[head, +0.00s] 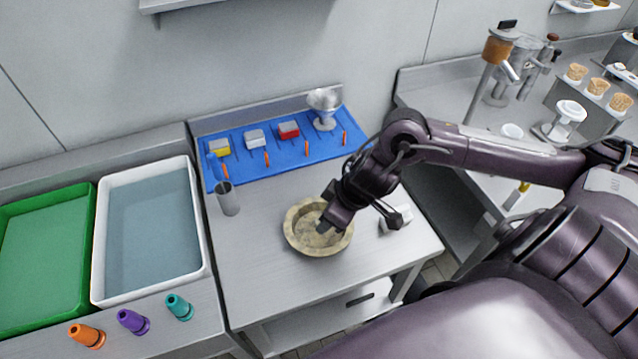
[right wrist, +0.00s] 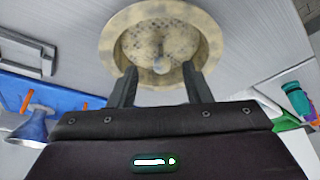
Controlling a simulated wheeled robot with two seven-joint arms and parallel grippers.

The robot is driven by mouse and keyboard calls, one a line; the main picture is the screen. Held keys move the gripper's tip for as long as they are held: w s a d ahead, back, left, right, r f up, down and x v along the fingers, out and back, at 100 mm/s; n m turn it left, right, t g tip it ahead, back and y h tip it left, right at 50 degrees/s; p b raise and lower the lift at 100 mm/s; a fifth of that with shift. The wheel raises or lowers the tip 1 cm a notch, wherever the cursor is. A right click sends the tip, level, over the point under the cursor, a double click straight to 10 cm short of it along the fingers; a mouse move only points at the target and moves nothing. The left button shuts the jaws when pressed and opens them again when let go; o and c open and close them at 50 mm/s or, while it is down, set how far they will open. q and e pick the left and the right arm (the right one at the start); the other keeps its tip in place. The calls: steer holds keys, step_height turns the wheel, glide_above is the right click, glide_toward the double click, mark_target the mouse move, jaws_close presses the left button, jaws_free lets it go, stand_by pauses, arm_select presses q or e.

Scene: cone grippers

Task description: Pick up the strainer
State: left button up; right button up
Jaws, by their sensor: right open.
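My left gripper is not in view.
A blue mat (head: 275,172) with small blocks lies behind. White (head: 203,235) and green trays (head: 92,225) and several coloured cones stand left. The table's front is clear.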

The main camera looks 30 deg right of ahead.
mark_target(301, 221)
steer(key=x, duration=0.4)
steer(key=shift+w+a, duration=0.3)
steer(key=shift+w, duration=0.15)
steer(key=shift+f, duration=0.3)
steer(key=shift+c, duration=1.5)
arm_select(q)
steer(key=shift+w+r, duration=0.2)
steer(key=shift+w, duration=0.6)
arm_select(e)
jaws_close()
